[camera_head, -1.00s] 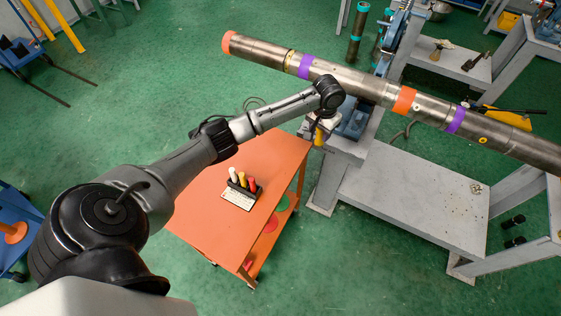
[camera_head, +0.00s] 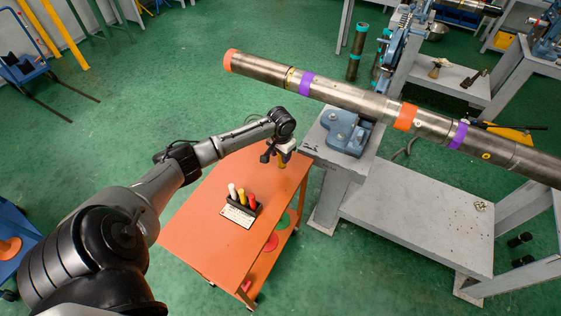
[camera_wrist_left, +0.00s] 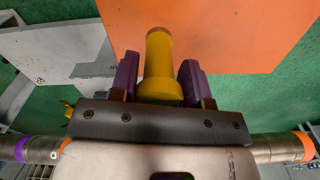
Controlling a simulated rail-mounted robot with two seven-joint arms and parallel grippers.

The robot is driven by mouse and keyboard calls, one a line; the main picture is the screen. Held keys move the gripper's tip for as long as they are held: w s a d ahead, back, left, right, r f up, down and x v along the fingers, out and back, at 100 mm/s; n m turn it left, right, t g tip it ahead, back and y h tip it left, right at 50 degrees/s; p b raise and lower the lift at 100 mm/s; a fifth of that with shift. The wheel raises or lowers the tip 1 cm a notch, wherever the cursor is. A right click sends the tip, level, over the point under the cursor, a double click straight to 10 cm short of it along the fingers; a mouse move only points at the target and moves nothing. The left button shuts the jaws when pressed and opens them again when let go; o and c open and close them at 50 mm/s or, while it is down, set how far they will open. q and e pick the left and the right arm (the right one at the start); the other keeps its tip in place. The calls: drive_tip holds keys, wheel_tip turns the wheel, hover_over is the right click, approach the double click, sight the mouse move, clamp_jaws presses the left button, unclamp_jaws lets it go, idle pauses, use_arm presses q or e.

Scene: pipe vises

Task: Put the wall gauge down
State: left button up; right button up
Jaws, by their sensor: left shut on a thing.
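The wall gauge is a yellow cylinder with a wider collar, and it shows in the left wrist view (camera_wrist_left: 162,65) between the purple fingers. My left gripper (camera_wrist_left: 160,82) is shut on it. In the head view my left gripper (camera_head: 282,156) hangs over the far right corner of the orange table (camera_head: 195,235), with a small yellow part of the gauge (camera_head: 283,161) below it. I cannot tell how far the gauge is above the table. My right gripper is not in view.
A dark rack (camera_head: 241,207) with white, yellow and red handles stands mid-table, with a white label. The long steel pipe (camera_head: 350,98) lies in a blue vise (camera_head: 348,130) on a grey bench at the right. Bare orange surface surrounds the rack.

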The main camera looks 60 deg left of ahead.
use_arm(q)
drive_tip(key=shift+f+b, duration=0.4)
drive_tip(key=shift+f, duration=1.65)
drive_tip(key=shift+f, duration=0.2)
drive_tip(key=o, duration=1)
